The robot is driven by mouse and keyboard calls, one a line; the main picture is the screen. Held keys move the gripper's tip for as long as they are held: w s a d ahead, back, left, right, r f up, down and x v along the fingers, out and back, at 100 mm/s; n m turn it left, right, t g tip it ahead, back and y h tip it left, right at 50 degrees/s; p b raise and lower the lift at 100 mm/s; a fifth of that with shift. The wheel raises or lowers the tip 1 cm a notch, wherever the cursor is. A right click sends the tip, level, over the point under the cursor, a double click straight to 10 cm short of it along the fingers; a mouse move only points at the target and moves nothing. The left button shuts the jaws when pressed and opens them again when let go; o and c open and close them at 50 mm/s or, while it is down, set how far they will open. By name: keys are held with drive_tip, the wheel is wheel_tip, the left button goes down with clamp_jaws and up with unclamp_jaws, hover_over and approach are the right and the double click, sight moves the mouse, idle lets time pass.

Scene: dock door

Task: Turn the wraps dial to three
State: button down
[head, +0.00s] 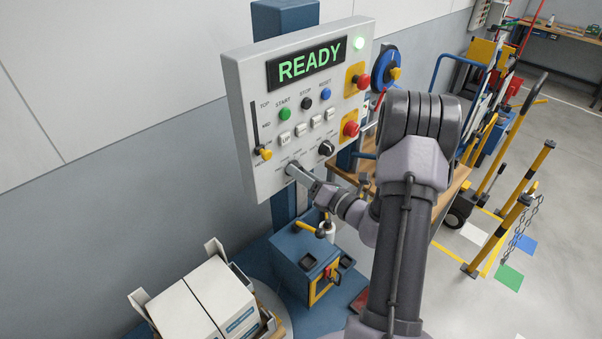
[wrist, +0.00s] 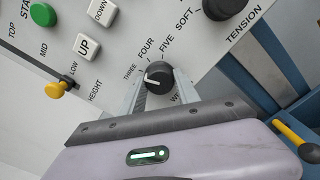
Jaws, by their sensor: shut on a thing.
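The wraps dial (wrist: 158,72) is a small black knob low on the grey control panel (head: 245,115), with labels THREE, FOUR and FIVE around it in the wrist view. Its white pointer line aims left, roughly at the THREE label (wrist: 131,71). My gripper (wrist: 157,84) has a finger on each side of the knob and is shut on it. In the head view my gripper (head: 292,170) reaches the panel's lower edge and hides the dial. Part of the WRAPS label is hidden by a finger.
The black tension dial (wrist: 225,5) is to the upper right of the wraps dial. A yellow-tipped height slider (head: 264,154) and white buttons (head: 285,139) are close by. The display (head: 306,65) reads READY. White boxes (head: 205,305) stand below left.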

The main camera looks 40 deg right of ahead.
drive_tip(key=c, duration=0.9)
unclamp_jaws()
drive_tip(key=s, duration=0.5)
drive_tip(key=s+d, duration=0.1)
drive_tip(key=s, duration=0.5)
drive_tip(key=s+d, duration=0.1)
drive_tip(key=s, duration=0.5)
drive_tip(key=shift+s+d, duration=0.15)
drive_tip(key=shift+d, duration=0.05)
